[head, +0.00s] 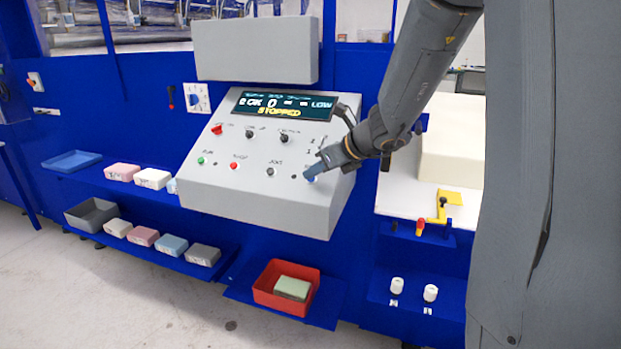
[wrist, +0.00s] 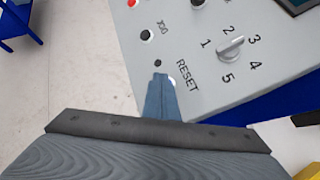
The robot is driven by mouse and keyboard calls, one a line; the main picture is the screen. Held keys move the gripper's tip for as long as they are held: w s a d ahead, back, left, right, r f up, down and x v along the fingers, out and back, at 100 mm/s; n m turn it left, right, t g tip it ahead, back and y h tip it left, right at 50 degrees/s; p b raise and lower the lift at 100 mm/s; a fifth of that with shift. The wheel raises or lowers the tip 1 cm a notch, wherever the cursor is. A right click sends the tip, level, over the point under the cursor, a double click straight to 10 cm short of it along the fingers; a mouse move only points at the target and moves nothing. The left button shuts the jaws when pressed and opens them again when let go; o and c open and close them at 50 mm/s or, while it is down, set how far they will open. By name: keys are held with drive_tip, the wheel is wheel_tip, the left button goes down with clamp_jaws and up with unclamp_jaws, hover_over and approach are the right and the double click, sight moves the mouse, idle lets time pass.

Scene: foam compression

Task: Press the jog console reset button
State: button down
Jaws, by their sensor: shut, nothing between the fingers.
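The jog console (head: 255,190) is a light grey sloped box on the blue machine front. Its screen (head: 283,104) reads STOPPED in yellow. My gripper (head: 312,170) is shut and empty, with its blue fingertips at the panel's lower right corner. In the wrist view the fingertips (wrist: 160,78) lie beside the RESET label (wrist: 187,76). A small pale piece by the label, likely the reset button (wrist: 173,82), is mostly hidden behind the fingers. I cannot tell whether the fingertips touch it.
A numbered selector knob (wrist: 230,47) sits right of the label, and the JOG button (wrist: 147,35) lies up and left. A red bin (head: 262,296) with a green block stands below the console. Shelves with coloured foam blocks (head: 172,245) are at left.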

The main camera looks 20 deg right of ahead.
drive_tip(key=shift+s+a+r+p, duration=0.15)
drive_tip(key=shift+s+r+p, duration=0.1)
drive_tip(key=shift+r, duration=0.1)
drive_tip(key=shift+s+a+r+p, duration=0.1)
drive_tip(key=shift+r+p, duration=0.15)
drive_tip(key=shift+r, duration=0.1)
drive_tip(key=r+p, duration=0.1)
drive_tip(key=s+a+r+p, duration=0.1)
drive_tip(key=s+r+p, duration=0.1)
drive_tip(key=r, duration=0.1)
drive_tip(key=shift+a+r, duration=0.1)
drive_tip(key=shift+a, duration=0.2)
idle(0.5)
drive_tip(key=s+f+n+g+h+b, duration=0.2)
drive_tip(key=s+f+n+g, duration=0.1)
drive_tip(key=s+f+n, duration=0.5)
drive_tip(key=s+f+n+g+h+b, duration=0.2)
drive_tip(key=s+f+n, duration=0.7)
drive_tip(key=s+n, duration=0.6)
drive_tip(key=n+g+h, duration=0.1)
drive_tip(key=n+g, duration=0.1)
drive_tip(key=n, duration=0.5)
drive_tip(key=shift+s+a+f, duration=0.25)
drive_tip(key=shift+s+a, duration=0.05)
